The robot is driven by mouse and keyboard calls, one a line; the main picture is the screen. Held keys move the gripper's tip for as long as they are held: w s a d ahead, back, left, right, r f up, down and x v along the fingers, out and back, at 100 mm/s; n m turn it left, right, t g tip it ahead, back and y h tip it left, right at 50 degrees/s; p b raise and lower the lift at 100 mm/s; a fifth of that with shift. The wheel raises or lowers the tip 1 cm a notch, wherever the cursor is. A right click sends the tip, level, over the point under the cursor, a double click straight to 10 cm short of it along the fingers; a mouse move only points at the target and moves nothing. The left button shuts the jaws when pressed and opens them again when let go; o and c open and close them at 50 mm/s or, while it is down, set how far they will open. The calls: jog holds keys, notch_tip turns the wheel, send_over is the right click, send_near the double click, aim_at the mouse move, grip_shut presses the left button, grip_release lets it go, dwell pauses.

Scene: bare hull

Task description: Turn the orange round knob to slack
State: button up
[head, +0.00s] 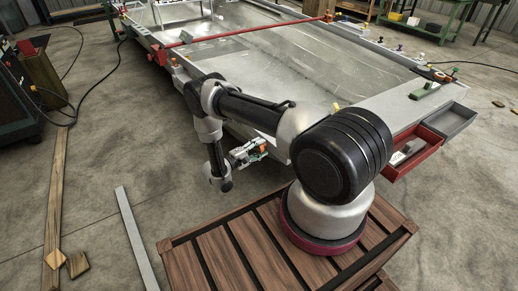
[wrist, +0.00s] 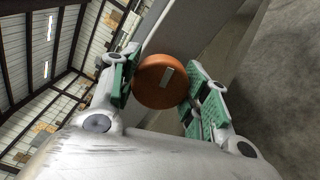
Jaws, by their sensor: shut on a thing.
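The orange round knob (wrist: 152,90) shows in the wrist view, with a pale rectangular mark on its face. It sits between the green-padded fingers of my gripper (wrist: 158,88), which is shut on it. The knob is on the side of a grey surface. In the head view my gripper (head: 250,152) is low at the near side of the long metal table (head: 330,70). The knob cannot be made out there.
A red drawer (head: 415,155) and a grey drawer (head: 450,120) stand open at the table's right end. A red bar (head: 245,32) crosses the table. Wood strips and a metal bar (head: 137,240) lie on the floor at left.

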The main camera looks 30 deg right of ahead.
jog(key=shift+m, duration=1.7)
jog(key=o, duration=1)
jog(key=shift+o, duration=0.2)
jog(key=shift+a, duration=0.1)
jog(key=s+a, duration=0.1)
jog(key=a, duration=1)
jog(key=shift+s+a, duration=0.35)
jog(key=shift+s, duration=0.05)
